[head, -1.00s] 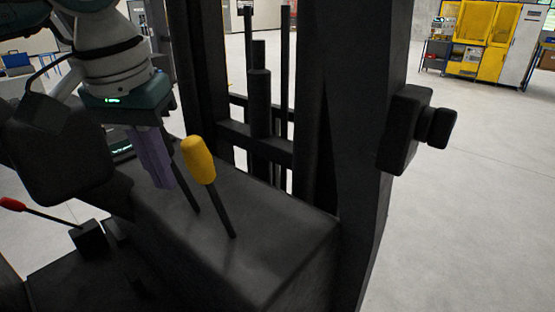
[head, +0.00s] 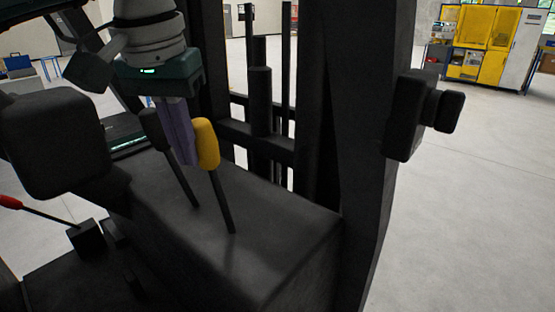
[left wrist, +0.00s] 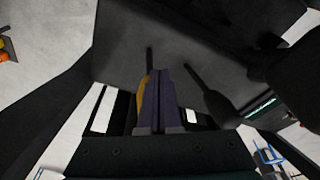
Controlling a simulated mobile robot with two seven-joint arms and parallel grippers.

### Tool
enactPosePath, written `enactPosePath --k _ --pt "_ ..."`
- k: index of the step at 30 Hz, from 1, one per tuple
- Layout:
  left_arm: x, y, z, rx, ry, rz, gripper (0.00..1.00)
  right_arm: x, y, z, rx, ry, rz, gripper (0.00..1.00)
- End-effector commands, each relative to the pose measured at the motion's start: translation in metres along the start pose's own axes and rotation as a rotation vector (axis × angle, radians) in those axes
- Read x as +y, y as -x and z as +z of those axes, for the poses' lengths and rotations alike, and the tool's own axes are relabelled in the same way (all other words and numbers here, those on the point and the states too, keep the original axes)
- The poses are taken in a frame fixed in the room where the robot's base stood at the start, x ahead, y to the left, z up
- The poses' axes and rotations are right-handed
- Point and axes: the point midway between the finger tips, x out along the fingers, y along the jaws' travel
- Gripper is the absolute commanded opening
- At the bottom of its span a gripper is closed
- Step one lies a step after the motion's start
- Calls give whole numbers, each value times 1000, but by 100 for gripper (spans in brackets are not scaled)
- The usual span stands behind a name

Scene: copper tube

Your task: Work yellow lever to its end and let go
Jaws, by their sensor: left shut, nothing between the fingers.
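The yellow lever (head: 207,146) has a yellow knob on a thin dark shaft that rises from the black console (head: 262,235). In the head view it stands nearly upright, leaning a little to the left. My left gripper (head: 186,158) is shut and empty, its purple fingers right beside the knob's left side, close to or touching it. In the left wrist view the shut fingers (left wrist: 160,95) partly cover the yellow knob (left wrist: 142,100). My right gripper is not in view.
A black-knobbed lever (head: 153,130) stands just left of the fingers; it also shows in the left wrist view (left wrist: 215,100). A red-tipped lever (head: 12,203) is at the lower left. Black mast posts (head: 345,130) rise behind the console.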

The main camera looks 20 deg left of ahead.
Motion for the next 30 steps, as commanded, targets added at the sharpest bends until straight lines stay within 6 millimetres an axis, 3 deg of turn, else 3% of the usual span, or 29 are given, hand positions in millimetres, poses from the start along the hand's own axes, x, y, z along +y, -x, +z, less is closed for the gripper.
enactPosePath --k 20,30 --pt "14 -6 -24 4 2 0 0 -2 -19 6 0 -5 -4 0" --pt "13 -5 -24 4 1 1 0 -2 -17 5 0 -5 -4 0"
